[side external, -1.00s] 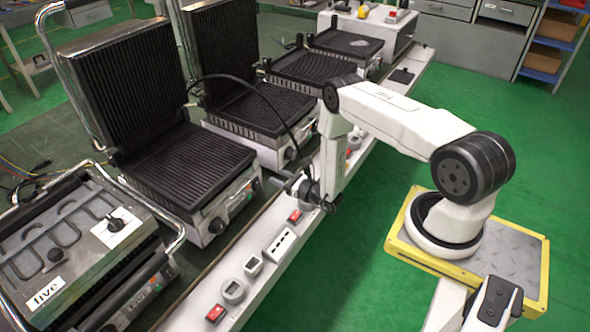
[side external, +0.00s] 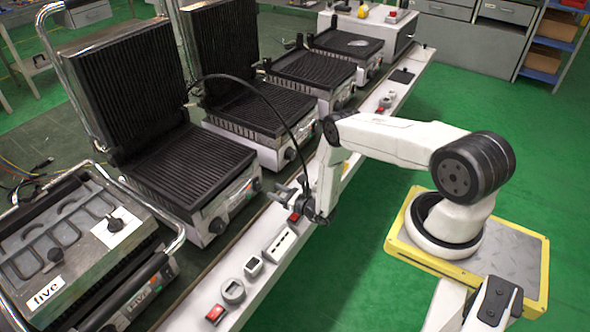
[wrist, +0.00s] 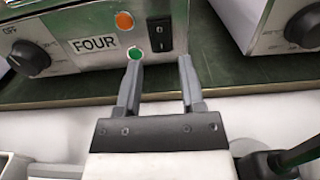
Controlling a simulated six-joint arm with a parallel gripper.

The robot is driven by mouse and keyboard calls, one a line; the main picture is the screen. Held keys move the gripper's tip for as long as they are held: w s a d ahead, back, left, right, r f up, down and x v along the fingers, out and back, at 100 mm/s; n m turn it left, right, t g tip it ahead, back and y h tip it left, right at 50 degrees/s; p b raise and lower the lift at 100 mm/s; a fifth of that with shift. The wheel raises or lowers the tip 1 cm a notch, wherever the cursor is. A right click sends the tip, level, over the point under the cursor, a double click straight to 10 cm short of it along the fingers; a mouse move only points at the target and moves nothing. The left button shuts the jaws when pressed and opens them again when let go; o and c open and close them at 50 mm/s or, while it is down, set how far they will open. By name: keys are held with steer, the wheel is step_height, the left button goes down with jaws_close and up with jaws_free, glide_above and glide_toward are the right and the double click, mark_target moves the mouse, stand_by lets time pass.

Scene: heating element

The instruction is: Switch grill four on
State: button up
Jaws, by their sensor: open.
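The front panel of grill four shows in the wrist view, with a FOUR label (wrist: 95,44), a black rocker switch (wrist: 159,36), an orange lamp (wrist: 124,20), a green lamp (wrist: 133,58) and a black knob (wrist: 31,52). My gripper (wrist: 160,68) is open and empty, its two fingers pointing at the panel just below the switch and apart from it. In the side view, the large open grill (side external: 190,165) beside the one labelled five seems to be grill four. My gripper (side external: 283,191) is in front of its right end.
A white rail (side external: 262,240) with red switches and small meters runs below the grills. Grill five (side external: 75,235) stands at the near left; other grills (side external: 265,110) stand farther back. A black cable arcs above my gripper.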

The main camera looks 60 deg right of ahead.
mark_target(258, 182)
steer(key=shift+w, duration=3.2)
jaws_close()
